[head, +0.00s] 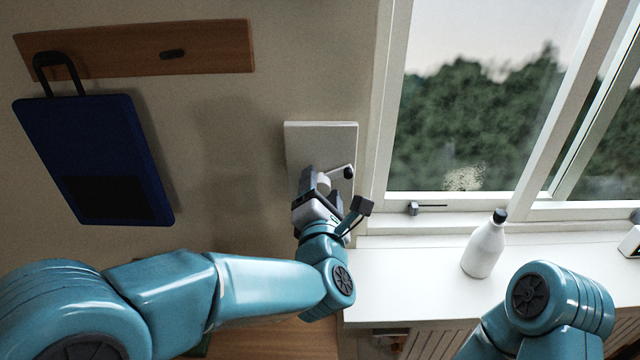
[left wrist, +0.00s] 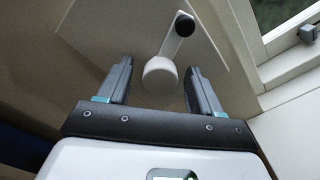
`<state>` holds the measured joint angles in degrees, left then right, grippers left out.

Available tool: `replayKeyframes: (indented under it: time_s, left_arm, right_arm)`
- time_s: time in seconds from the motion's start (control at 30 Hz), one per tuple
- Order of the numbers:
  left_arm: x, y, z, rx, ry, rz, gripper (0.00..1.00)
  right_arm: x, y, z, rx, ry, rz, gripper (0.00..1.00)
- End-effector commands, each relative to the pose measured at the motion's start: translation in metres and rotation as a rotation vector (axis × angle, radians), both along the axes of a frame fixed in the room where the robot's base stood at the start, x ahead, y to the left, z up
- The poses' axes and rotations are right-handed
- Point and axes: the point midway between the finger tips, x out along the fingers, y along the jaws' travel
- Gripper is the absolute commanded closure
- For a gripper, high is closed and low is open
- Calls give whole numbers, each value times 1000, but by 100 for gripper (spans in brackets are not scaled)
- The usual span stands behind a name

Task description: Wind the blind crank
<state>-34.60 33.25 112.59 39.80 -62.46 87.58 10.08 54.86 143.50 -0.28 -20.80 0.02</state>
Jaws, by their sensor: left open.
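The blind crank (head: 338,174) sits on a pale square wall plate (head: 320,138) just left of the window. In the left wrist view the crank has a white round hub (left wrist: 160,75), a short white arm and a dark knob (left wrist: 184,24). The arm points up and slightly right there. My left gripper (head: 316,178) is at the plate, partly covering the crank in the head view. Its two fingers (left wrist: 157,82) are open, with the hub between their tips and a gap on the left side. The knob lies beyond the fingertips. My right gripper is out of view; only part of my right arm shows.
A white bottle with a dark cap (head: 483,248) stands on the white window sill (head: 400,280). A window handle (head: 414,208) is on the frame right of the plate. A dark blue bag (head: 95,160) hangs from a wooden rail (head: 140,50) at left.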

Motion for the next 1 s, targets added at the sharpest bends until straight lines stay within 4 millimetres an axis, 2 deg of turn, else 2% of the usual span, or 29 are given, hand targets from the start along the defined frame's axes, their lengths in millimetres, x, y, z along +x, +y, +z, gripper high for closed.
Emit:
replayKeyframes:
  time_s: [0.27, 0.3, 0.47, 0.77, 1.0]
  left_arm:
    - [-2, 0, 0, 0, 0, 0, 35]
    - [-2, 0, 0, 0, 0, 0, 38]
    - [-1, 0, 0, 0, 0, 0, 90]
    - [1, 0, -1, 22, -1, -1, 91]
    - [1, 0, -3, 138, -1, 0, 91]
  right_arm:
    - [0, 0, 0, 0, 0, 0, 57]
    - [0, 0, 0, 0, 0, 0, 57]
    - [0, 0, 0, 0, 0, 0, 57]
    - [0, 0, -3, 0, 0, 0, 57]
    - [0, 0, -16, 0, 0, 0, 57]
